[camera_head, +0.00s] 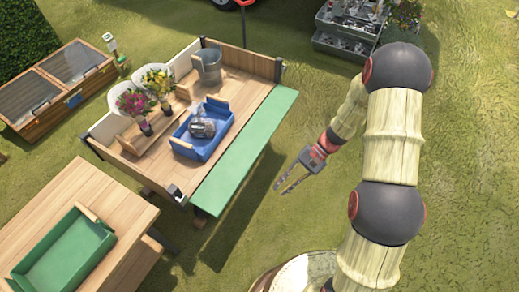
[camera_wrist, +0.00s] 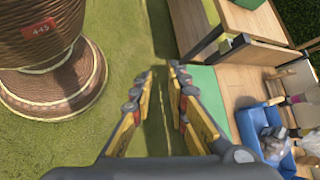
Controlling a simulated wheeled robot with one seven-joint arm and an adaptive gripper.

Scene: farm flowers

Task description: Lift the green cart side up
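The green cart side (camera_head: 243,150) is a long flat panel along the right edge of the wooden cart (camera_head: 250,103). It is folded down, sticking outward from the cart bed. In the wrist view the green cart side (camera_wrist: 207,92) shows just right of my fingers, partly hidden by them. My gripper (camera_head: 277,188) is open and empty, over the grass to the right of the panel and apart from it. Its two fingers show spread in the wrist view (camera_wrist: 160,72), with grass between them.
On the cart stand a blue tray (camera_head: 187,146) holding a grey object, a metal bucket (camera_head: 207,65) and flower pots (camera_head: 146,126). A table (camera_head: 22,222) with a green tray (camera_head: 62,258) is lower left. Grass right of the cart is open.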

